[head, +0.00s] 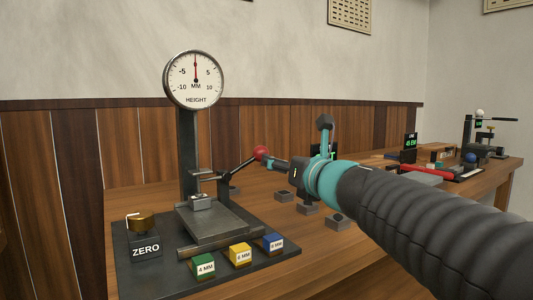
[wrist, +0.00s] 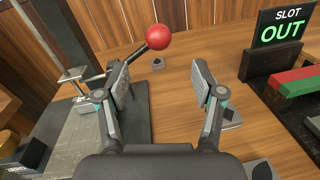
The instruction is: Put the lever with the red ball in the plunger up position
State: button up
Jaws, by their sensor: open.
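The lever's red ball (head: 261,153) sits at the end of a dark rod that slopes up to the right from the height gauge (head: 195,80). The ball also shows in the wrist view (wrist: 158,37), ahead of my fingers and above the gap between them. My gripper (head: 275,163) is open and empty, just right of the ball in the head view. In the wrist view its two fingers (wrist: 160,82) are spread wide, and the ball appears beyond their tips. The plunger (head: 201,198) stands over the gauge's metal plate. Its contact with the plate is unclear. The dial needle points near the top.
Green, yellow and blue blocks (head: 240,254) lie at the gauge base's front edge, with a ZERO knob (head: 142,228) at left. Small dark blocks (head: 307,208) stand on the table right of the gauge. A SLOT OUT sign (wrist: 285,28) stands at right.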

aim_at(261, 155)
jog(key=x, duration=1.1)
jog(key=shift+a, duration=0.15)
grip_shut()
jog(key=shift+f, duration=0.1)
